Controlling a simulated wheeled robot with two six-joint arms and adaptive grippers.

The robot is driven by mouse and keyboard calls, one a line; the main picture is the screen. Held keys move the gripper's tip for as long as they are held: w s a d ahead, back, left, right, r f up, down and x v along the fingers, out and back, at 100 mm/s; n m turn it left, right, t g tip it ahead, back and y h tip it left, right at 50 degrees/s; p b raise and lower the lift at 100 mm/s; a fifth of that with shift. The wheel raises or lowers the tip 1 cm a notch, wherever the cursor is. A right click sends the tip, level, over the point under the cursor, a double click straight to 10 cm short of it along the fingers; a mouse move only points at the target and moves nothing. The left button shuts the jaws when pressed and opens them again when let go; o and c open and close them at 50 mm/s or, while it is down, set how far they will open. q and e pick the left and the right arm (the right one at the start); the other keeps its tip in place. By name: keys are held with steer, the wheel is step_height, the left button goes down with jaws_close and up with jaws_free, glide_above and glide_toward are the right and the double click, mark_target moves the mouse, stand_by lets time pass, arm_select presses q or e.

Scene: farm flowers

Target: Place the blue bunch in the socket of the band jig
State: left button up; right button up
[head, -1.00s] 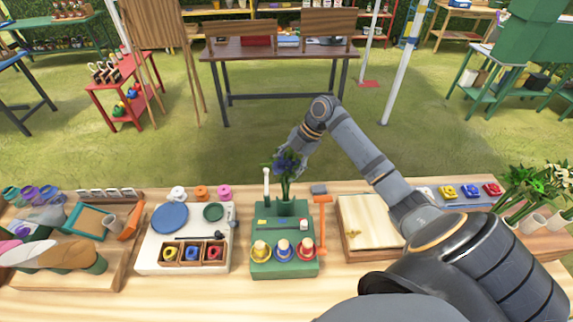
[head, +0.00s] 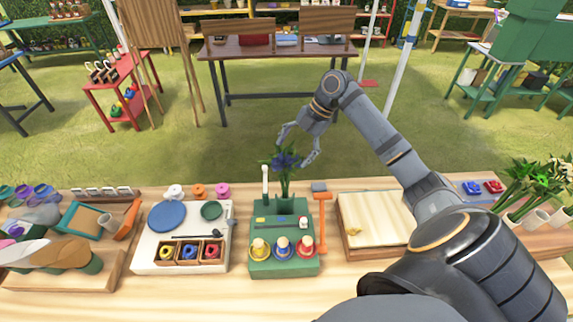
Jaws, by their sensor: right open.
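The blue bunch (head: 286,163), dark blue flowers with green leaves and stems, stands upright at the back of the green band jig (head: 262,268). Its stems go down into the socket (head: 286,204) at the jig's rear. My right gripper (head: 298,154) is open just behind and above the bunch, with its fingers spread to either side of the flower heads and apart from the stems. Whether a finger touches the leaves I cannot tell. My left gripper is not in view.
The jig carries yellow, blue and red ringed pegs (head: 283,247) in front. An orange hammer-like tool (head: 322,222) stands close on its right, a white post (head: 265,184) at its back left. A white board (head: 150,256) lies left, a wooden board (head: 372,215) right. Leafy stems (head: 535,182) stand far right.

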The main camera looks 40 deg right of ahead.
steer(key=b+v, duration=0.1)
steer(key=v, duration=0.5)
steer(key=shift+r, duration=0.3)
steer(key=shift+s+d, duration=0.1)
